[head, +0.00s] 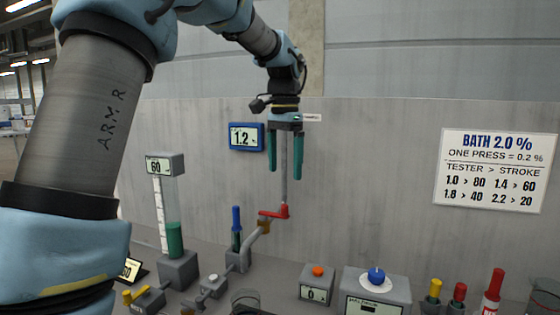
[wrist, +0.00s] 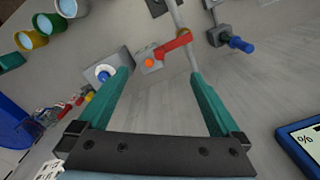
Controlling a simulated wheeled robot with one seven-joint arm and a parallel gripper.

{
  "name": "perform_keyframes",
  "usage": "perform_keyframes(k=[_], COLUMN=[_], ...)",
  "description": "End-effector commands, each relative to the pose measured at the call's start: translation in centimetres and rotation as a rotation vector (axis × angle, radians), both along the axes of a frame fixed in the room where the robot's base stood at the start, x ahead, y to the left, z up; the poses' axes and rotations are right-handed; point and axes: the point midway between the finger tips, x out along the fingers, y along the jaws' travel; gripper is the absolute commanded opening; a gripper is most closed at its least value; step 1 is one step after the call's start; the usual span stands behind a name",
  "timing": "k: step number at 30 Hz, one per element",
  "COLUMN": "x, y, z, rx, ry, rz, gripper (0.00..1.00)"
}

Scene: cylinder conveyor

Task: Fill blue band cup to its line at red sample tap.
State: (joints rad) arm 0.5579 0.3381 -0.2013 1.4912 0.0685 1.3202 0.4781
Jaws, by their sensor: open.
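My gripper (head: 285,172) is open and empty, pointing down in front of the wall, above the red sample tap (head: 274,213). In the wrist view the gap between my fingers (wrist: 160,74) is empty, and the red tap lever (wrist: 175,43) lies beyond the fingertips on a grey pipe.
A grey box has an orange button (head: 317,271); another has a blue knob (head: 376,276). A gauge column (head: 165,164) reads 60, a wall display (head: 246,137) 1.2. A bath sign (head: 496,170) hangs right.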

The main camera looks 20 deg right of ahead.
Motion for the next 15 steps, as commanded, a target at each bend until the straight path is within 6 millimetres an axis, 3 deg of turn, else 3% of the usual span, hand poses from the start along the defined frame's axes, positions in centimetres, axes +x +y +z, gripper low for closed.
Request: perform_keyframes(k=[15], x=[0.0], y=[0.1], z=[-5.7], rx=[0.0], ry=[0.0], rz=[0.003], gripper=[1.0])
